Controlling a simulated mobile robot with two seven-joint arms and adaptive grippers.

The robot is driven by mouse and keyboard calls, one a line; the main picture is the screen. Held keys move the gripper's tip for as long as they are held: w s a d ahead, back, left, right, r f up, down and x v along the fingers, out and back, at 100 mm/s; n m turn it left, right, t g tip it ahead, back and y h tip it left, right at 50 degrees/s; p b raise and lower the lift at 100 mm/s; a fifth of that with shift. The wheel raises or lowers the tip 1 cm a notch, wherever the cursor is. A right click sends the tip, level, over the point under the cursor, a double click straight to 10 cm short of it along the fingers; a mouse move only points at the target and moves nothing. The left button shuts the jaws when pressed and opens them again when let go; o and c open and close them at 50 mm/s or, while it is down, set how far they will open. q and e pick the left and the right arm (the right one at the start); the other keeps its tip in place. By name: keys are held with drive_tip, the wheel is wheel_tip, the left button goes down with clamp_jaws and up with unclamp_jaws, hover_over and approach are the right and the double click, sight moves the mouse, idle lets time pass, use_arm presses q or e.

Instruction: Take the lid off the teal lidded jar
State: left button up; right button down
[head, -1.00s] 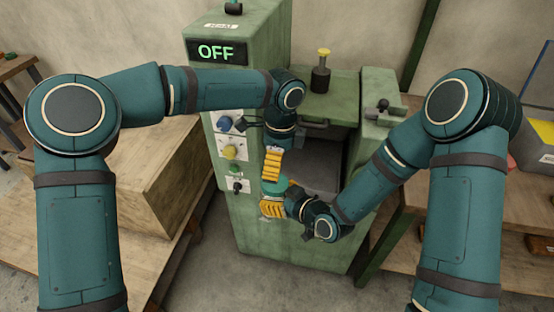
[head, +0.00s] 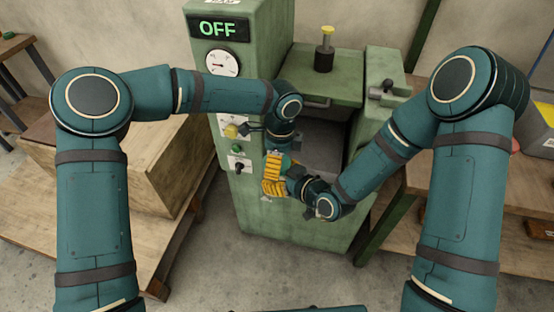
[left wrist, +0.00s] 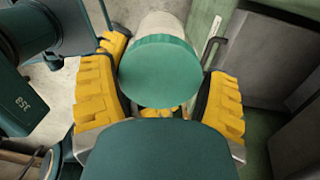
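The teal lidded jar shows in the left wrist view as a round teal lid (left wrist: 160,72) on a cream body (left wrist: 163,30). In the head view only a bit of teal (head: 286,163) shows between my grippers. My left gripper (head: 274,163) is at the lid; its yellow fingers stand on either side of it in the left wrist view, seemingly with a narrow gap at the right. My right gripper (head: 274,187) is just below, its yellow fingers at the jar's body, and appears to hold it up off any surface. Its fingertips are mostly hidden.
A green machine (head: 265,215) with an OFF display (head: 217,28), gauge and knobs stands right behind the grippers. A wooden block (head: 140,180) lies on a low bench at the left. A wooden table (head: 480,200) is at the right. The floor between is clear.

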use_arm(q)
drive_tip(key=c, duration=0.7)
drive_tip(key=shift+o, duration=0.2)
drive_tip(key=n, duration=0.3)
drive_tip(key=o, duration=1.3)
drive_tip(key=shift+c, duration=0.2)
drive_tip(key=shift+r, duration=0.15)
